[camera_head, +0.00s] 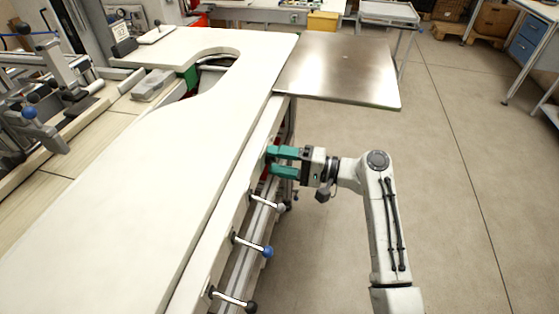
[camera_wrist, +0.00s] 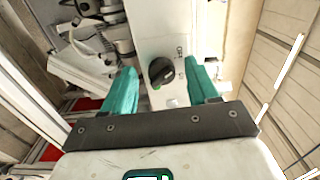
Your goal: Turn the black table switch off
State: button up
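The black table switch (camera_wrist: 162,72) is a round rotary knob on a pale panel (camera_wrist: 160,25) in the wrist view, with a small light mark near its lower edge. In the head view my gripper (camera_head: 272,160) points left at the table's side, below the top edge. The switch is hidden there.
A long white table (camera_head: 130,170) fills the left. Levers with a white, a blue (camera_head: 268,251) and a black knob stick out of its side below my gripper. A metal plate (camera_head: 340,70) extends behind my arm. The floor at the right is clear.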

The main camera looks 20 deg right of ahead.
jog(key=v, duration=1.1)
jog(key=shift+b, duration=0.3)
jog(key=shift+w+a, duration=0.1)
jog(key=s+a+f+n+g+h+p, duration=0.1)
jog(key=s+a+f+n+g+h, duration=0.2)
jog(key=s+f, duration=0.45)
jog(key=s+a+f+g+h+p, duration=0.25)
jog(key=s+f+h, duration=0.25)
jog(key=s+f, duration=0.25)
jog(key=s+d+n+g+h, duration=0.1)
jog(key=s+d+g+h, duration=0.1)
jog(key=s, duration=0.6)
jog(key=s+d+r+n+g+h+p, duration=0.1)
jog(key=s+d+n+g+h, duration=0.1)
jog(key=s, duration=0.7)
jog(key=d+h, duration=0.1)
jog(key=h, duration=0.1)
jog(key=shift+r+h, duration=0.3)
jog(key=shift+h, duration=0.1)
